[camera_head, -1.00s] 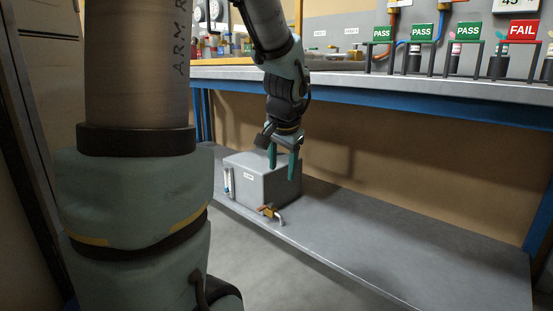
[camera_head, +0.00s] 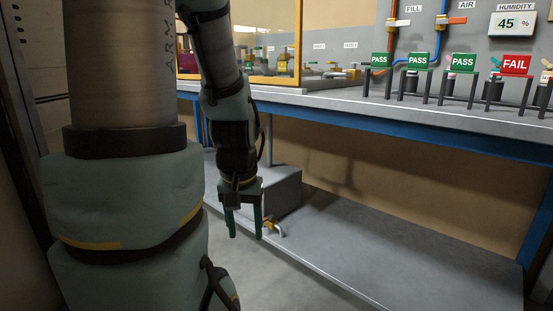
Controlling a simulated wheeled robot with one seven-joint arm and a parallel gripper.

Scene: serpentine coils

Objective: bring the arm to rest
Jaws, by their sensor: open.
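My gripper (camera_head: 245,222) hangs from my arm, pointing down, left of the picture's middle. Its two green fingers are apart with nothing between them. A brass tap with a bent spout (camera_head: 274,226) sticks out at the box's front, just right of the fingers. I cannot tell how far the fingers are from the tap.
The workbench (camera_head: 340,97) with a blue rail runs above the shelf. Green PASS signs (camera_head: 463,67) and a red FAIL sign (camera_head: 515,65) stand on it, with a humidity display (camera_head: 516,23) behind. The lower shelf (camera_head: 400,240) is clear to the right.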

